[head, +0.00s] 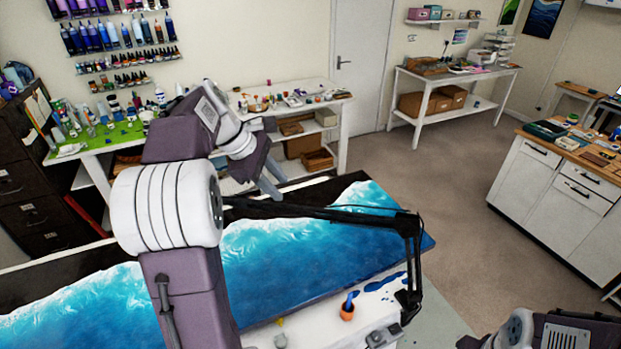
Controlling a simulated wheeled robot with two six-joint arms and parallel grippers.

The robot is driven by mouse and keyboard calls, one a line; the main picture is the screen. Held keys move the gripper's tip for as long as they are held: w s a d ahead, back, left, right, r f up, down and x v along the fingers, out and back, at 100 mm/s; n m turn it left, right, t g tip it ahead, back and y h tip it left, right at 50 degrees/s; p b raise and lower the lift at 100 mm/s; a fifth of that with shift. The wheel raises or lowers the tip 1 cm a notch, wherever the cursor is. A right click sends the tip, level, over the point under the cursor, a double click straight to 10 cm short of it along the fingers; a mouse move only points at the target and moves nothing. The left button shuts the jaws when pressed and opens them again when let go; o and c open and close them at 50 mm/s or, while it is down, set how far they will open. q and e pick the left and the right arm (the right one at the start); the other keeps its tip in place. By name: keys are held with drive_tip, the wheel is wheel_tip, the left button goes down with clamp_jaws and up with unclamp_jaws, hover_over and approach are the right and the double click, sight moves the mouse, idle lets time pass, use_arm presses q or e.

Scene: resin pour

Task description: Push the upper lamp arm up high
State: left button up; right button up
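The black desk lamp stands at the right end of the blue-and-white resin table (330,265). Its lower arm (411,262) rises steeply from the clamp near the table's front edge. Its upper lamp arm (330,213) runs left from the elbow, nearly level, low over the resin surface. The upper arm's left end goes behind my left arm, and the lamp head is hidden. My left gripper (272,188) points down just above the upper arm's left part; I cannot tell whether they touch or how wide its fingers are. My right gripper is out of view; only part of my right arm shows at the bottom right.
An orange cup (347,311) with a blue tool stands on the white front surface (310,330) near the lamp base. A workbench (300,105) with supplies stands behind the resin table. White cabinets (545,185) are at the right. The floor between is clear.

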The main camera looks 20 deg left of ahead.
sight(292, 206)
use_arm(q)
drive_tip(key=x, duration=0.2)
drive_tip(key=p+x, duration=0.1)
drive_tip(key=x, duration=0.2)
drive_tip(key=a+p+x, duration=0.1)
drive_tip(key=x, duration=0.2)
drive_tip(key=shift+s+f, duration=0.15)
drive_tip(key=shift+f, duration=0.2)
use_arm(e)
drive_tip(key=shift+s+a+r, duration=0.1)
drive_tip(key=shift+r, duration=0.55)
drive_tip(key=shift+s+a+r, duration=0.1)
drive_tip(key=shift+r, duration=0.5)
use_arm(q)
drive_tip(key=shift+s, duration=0.1)
drive_tip(key=shift+d, duration=0.1)
clamp_jaws()
